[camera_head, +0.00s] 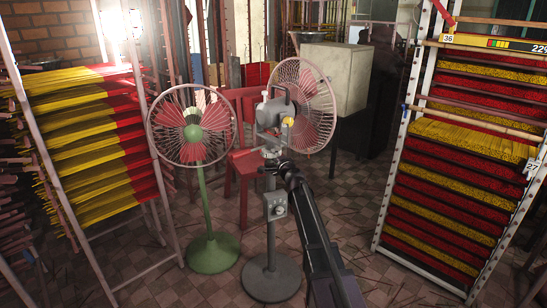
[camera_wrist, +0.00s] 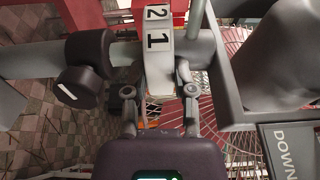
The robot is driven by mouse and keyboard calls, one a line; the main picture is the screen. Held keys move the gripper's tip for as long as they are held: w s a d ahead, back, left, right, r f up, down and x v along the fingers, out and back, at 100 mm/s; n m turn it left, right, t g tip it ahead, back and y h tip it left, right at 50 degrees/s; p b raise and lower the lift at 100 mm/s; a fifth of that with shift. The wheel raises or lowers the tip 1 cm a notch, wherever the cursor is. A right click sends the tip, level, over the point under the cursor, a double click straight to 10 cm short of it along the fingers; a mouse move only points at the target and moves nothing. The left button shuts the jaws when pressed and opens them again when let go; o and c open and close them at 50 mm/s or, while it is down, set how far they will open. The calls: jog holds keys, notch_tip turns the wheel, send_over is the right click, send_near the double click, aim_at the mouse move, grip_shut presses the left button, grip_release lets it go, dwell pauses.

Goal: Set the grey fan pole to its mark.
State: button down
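The grey fan stands at the centre of the head view, with a grey pole (camera_head: 271,241) rising from a round dark base (camera_head: 272,279). A control box (camera_head: 275,207) sits on the pole. My gripper (camera_head: 273,157) is at the upper pole, just below the fan's motor (camera_head: 275,112). In the wrist view the fingers (camera_wrist: 160,90) stand either side of a pale numbered scale (camera_wrist: 158,42) showing 2 and 1. A dark round knob (camera_wrist: 85,72) is left of the scale. Whether the fingers touch the pole is unclear. No mark can be made out.
A green fan (camera_head: 208,252) stands close at left, with a red chair (camera_head: 243,170) behind. Racks of incense sticks stand at left (camera_head: 95,150) and right (camera_head: 455,165). A sign reading DOWN (camera_wrist: 292,150) shows at right in the wrist view. Tiled floor is open front left.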

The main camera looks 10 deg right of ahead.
aim_at(275, 129)
jog(key=shift+r, duration=0.1)
notch_tip(275, 129, up, 12)
jog(key=p, duration=1.2)
jog(key=shift+c, duration=2.2)
grip_release()
jog(key=shift+w, duration=0.1)
jog(key=v, duration=1.2)
